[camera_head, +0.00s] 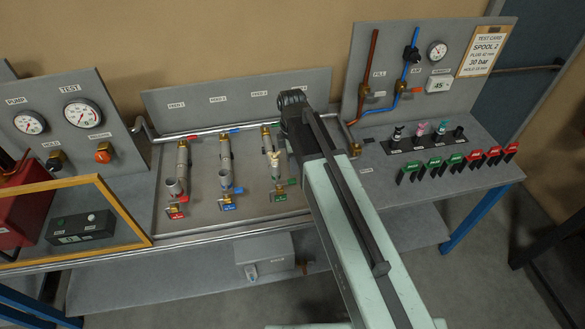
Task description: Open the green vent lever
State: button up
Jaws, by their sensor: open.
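I cannot read which of these is the vent lever. My arm reaches up from the bottom right across the bench and ends in a dark joint near the back panel. I cannot make out the fingers of my gripper. My arm hides the bench right of the third coil.
Several green and red tags (432,166) line the right bench edge. A yellow frame (118,206) and a red box (22,212) are at left. Gauges (82,113) are on the panels behind.

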aim_at(292, 180)
notch_tip(292, 180, down, 8)
jog(key=b, duration=0.8)
jog(key=shift+f, duration=0.15)
jog(key=shift+d, duration=0.1)
grip_shut()
